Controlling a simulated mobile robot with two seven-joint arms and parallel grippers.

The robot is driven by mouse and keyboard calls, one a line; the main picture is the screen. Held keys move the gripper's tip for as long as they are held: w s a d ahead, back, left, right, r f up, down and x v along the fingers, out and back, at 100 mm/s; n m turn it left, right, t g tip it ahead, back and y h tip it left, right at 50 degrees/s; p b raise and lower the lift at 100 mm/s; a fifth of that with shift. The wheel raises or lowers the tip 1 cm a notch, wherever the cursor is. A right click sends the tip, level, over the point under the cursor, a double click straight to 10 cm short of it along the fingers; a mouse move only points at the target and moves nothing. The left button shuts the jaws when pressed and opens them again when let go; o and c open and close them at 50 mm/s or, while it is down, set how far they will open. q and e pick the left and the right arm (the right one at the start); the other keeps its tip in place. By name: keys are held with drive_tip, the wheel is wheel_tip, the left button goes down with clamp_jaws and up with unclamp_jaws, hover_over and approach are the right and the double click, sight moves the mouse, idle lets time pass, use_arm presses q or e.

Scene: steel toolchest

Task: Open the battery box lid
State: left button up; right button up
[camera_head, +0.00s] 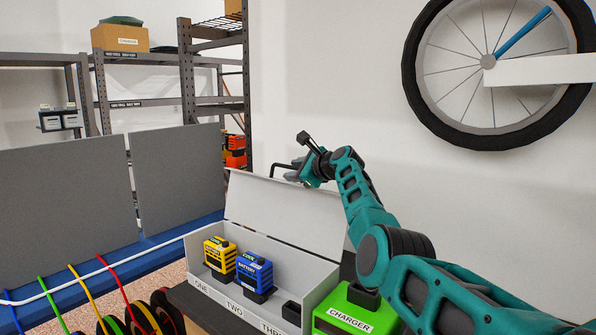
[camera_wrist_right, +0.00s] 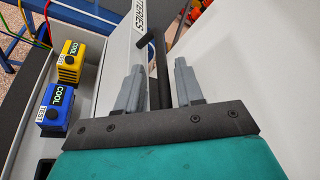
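The white battery box (camera_head: 290,275) stands on the bench with its lid (camera_head: 280,205) raised, tilted up along the back side. The lid also shows in the right wrist view (camera_wrist_right: 118,62), with part of a label. A black bar handle (camera_wrist_right: 159,72) is on the lid. My right gripper (camera_wrist_right: 160,85) is at the lid's top edge, and it also shows in the head view (camera_head: 300,172). Its grey fingers stand apart on either side of the handle, with gaps visible. A yellow battery (camera_head: 220,257) and a blue battery (camera_head: 254,274) stand upright inside the box. My left gripper is out of view.
A green charger (camera_head: 345,318) stands right of the box, under my right arm. Grey panels (camera_head: 178,178) and coloured cables (camera_head: 85,297) are at left. A white wall with a bicycle wheel (camera_head: 412,90) is behind. Metal shelves (camera_head: 187,75) stand further back.

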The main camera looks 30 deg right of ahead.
drive_tip(key=shift+s+r, duration=0.1)
drive_tip(key=shift+s, duration=0.05)
drive_tip(key=b+v, duration=0.1)
drive_tip(key=v, duration=1.1)
drive_tip(key=shift+s, duration=0.3)
drive_tip(key=shift+d+r, duration=0.1)
idle(0.3)
